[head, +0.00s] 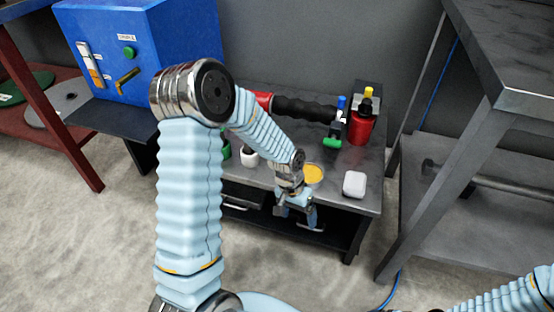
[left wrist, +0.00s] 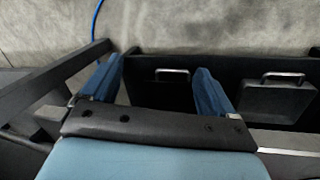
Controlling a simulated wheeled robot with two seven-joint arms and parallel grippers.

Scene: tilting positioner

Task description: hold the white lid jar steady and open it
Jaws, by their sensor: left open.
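A white rounded-square shape (head: 355,184), which looks like the white lid jar seen from above, stands near the front right corner of the dark bench (head: 338,190). My left gripper (head: 298,218) is at the bench's front edge, left of the white jar and apart from it. Its fingers point down. In the left wrist view the left gripper (left wrist: 157,68) is open with nothing between its blue fingers. The white jar does not show there. Only part of my right arm shows at the lower right of the head view; its gripper is out of view.
An orange-topped round thing (head: 313,174) sits just behind my left gripper. A white pot (head: 249,157), a red container (head: 360,129) and a green-ended tool (head: 333,141) are also on the bench. A drawer handle (left wrist: 172,73) shows below the gripper. A dark metal rack (head: 440,150) stands right.

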